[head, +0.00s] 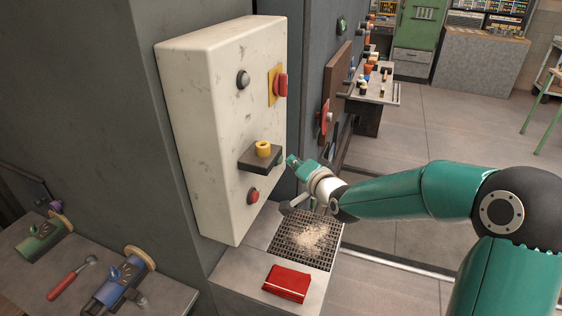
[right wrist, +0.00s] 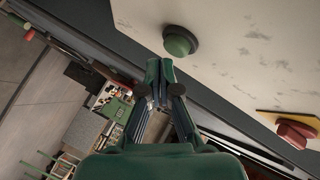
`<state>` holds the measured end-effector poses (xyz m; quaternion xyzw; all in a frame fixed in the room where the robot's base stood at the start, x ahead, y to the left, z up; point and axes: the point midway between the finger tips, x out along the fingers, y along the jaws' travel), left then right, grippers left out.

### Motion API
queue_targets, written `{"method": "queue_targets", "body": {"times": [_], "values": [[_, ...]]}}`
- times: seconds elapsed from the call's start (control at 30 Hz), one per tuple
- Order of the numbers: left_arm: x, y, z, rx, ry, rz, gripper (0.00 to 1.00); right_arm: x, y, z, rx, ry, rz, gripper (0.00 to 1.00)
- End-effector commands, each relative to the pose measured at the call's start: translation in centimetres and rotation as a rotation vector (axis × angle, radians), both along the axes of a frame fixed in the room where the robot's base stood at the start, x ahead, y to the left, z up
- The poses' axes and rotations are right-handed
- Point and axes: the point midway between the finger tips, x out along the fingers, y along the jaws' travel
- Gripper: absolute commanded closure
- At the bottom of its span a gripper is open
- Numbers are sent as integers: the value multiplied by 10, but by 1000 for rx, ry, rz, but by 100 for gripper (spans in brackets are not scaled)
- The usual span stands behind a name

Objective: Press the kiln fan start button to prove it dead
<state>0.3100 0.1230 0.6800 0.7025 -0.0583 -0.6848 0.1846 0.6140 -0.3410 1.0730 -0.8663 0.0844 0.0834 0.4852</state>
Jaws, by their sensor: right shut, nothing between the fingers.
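A white, scuffed control box (head: 205,130) is fixed to the dark wall in the head view. In the right wrist view, a green round button (right wrist: 180,42) stands out from its pale face, just beyond my fingertips. I cannot make that button out clearly in the head view, where my arm's end and a small shelf are close by. My right gripper (head: 292,161) is shut and empty at the box's front; it also shows in the right wrist view (right wrist: 160,70), apart from the button. A red switch on a yellow plate (head: 281,86) and a red button (head: 253,196) are on the box. My left gripper is out of view.
A dark shelf (head: 258,164) with a yellow roll (head: 263,148) juts from the box near my gripper. Below are a grate (head: 290,243) with pale crumbs and a red folded cloth (head: 286,284). Tools lie on a bench at left. Open floor lies to the right.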

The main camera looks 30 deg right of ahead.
Motion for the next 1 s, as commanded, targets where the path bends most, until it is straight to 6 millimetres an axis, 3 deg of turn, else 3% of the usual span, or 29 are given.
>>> {"method": "queue_targets", "body": {"times": [1.0], "values": [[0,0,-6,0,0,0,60,8,6,0,1,0,0,100]]}}
